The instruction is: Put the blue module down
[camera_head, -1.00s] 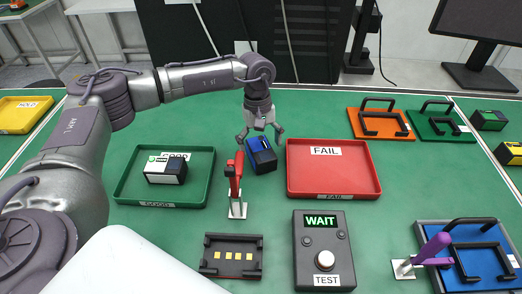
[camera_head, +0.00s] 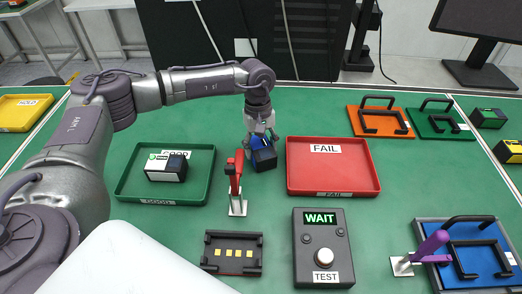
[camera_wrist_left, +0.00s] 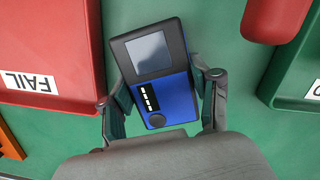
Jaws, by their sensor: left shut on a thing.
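The blue module (camera_head: 263,155) is a black and blue box between the green GOOD tray and the red FAIL tray. My left gripper (camera_head: 260,138) is over it with its fingers down at its sides. In the left wrist view the module (camera_wrist_left: 172,95) shows a grey screen, blue body and round dark button, and the left gripper (camera_wrist_left: 163,112) is shut on its two sides. The head view does not show clearly whether the module touches the table. My right gripper is not in view.
The GOOD tray (camera_head: 126,184) holds a white and black module (camera_head: 166,168). The FAIL tray (camera_head: 333,172) is empty. A red clamp (camera_head: 235,172) stands just in front of the blue module. A dark fixture (camera_head: 232,254) and the tester showing WAIT (camera_head: 322,250) are nearer.

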